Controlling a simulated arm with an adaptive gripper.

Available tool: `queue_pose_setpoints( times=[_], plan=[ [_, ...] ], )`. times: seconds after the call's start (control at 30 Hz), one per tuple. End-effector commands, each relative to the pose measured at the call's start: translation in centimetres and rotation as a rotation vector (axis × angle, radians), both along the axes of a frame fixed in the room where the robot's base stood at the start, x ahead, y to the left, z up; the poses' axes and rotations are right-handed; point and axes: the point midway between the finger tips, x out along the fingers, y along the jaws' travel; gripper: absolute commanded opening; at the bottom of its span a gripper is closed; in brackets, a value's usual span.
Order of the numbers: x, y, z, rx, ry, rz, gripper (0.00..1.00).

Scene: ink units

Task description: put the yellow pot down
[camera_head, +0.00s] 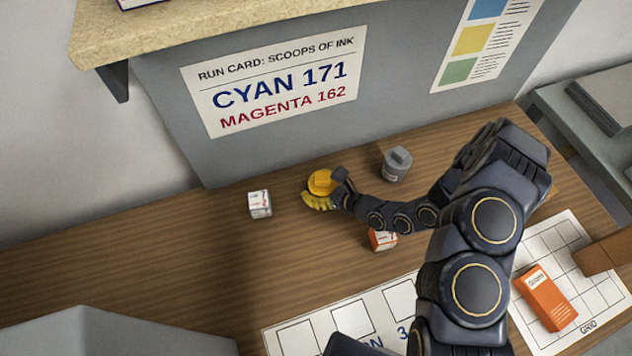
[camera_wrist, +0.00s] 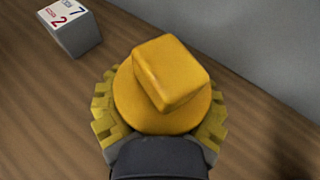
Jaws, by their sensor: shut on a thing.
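The yellow pot (camera_head: 321,181) is at the back of the wooden table, left of the grey pot. It has a round body and a block-shaped knob on top. My gripper (camera_head: 325,198) is shut on it, and its yellow ridged fingers wrap around the pot's sides. In the wrist view the pot (camera_wrist: 165,90) fills the middle, seen from above, between the fingers of my gripper (camera_wrist: 160,125). The pot looks upright. Its underside is hidden, so I cannot tell whether it touches the table.
A white labelled cube (camera_head: 260,204) stands left of the pot. A grey pot (camera_head: 397,164) stands to its right. An orange-and-white box (camera_head: 382,239) is partly behind my arm. An orange carton (camera_head: 545,298) lies on a gridded sheet (camera_head: 598,293).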

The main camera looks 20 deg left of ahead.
Motion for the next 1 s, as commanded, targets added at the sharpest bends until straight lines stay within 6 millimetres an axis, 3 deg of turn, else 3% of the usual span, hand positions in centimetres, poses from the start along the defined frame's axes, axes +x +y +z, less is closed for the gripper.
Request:
queue_pose_setpoints(
  times=[0.27, 0.3, 0.37, 0.77, 1.0],
  plan=[
    [0.1, 0.0, -0.2, 0.003, -0.003, 0.000, 0.21],
    [0.1, 0.0, -0.1, 0.002, -0.003, -0.001, 0.71],
    [0.1, 0.0, -0.1, 0.002, -0.003, -0.001, 0.93],
    [0.1, -0.1, 0.2, 0.001, -0.002, -0.002, 0.93],
    [-0.4, -3.0, 1.7, 0.003, -0.004, -0.008, 0.93]
  ],
)
